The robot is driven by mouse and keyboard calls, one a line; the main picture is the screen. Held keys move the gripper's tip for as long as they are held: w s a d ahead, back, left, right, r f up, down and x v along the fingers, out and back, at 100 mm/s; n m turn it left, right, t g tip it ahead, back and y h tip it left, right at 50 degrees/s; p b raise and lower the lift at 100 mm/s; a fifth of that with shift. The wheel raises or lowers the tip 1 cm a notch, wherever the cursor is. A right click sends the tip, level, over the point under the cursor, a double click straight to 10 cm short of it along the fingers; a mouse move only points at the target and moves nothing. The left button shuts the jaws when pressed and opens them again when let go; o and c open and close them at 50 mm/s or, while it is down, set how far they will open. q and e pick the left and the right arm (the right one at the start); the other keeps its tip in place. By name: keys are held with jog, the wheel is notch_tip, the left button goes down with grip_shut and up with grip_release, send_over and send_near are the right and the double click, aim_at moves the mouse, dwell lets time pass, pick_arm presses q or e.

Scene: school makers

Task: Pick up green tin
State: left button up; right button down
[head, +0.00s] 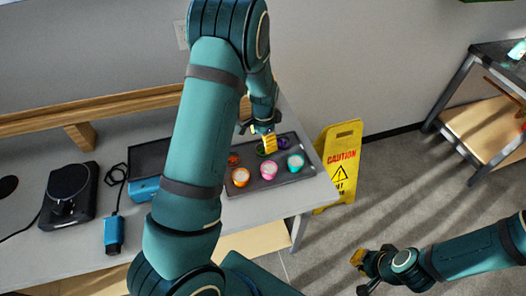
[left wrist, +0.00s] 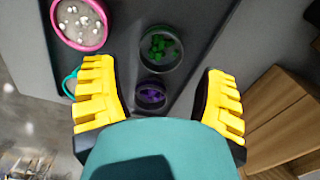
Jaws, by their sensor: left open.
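The green tin (left wrist: 160,48) is a round dark-rimmed tin with bright green pieces in it. In the left wrist view it lies beyond the open fingers, at the upper middle. In the head view it is mostly hidden behind my left gripper (head: 268,143). My left gripper (left wrist: 162,97) is open and empty, its yellow fingers above the tray with the purple tin (left wrist: 151,94) showing in the gap. My right gripper (head: 368,268) hangs over the floor at the lower right, far from the tins; its jaw opening is unclear.
The dark tray (head: 262,184) also holds an orange tin (head: 240,177), a pink tin (head: 268,170) and a teal tin (head: 296,162). A blue device (head: 113,233) and a black machine (head: 68,193) are on the table's left. A yellow caution sign (head: 340,165) stands beside the table.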

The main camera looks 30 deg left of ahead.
aim_at(263, 151)
pick_arm(q)
jog(key=shift+w+f+b, duration=0.15)
jog(key=shift+f+b, duration=0.3)
jog(key=shift+f, duration=2.05)
jog(key=c, duration=0.9)
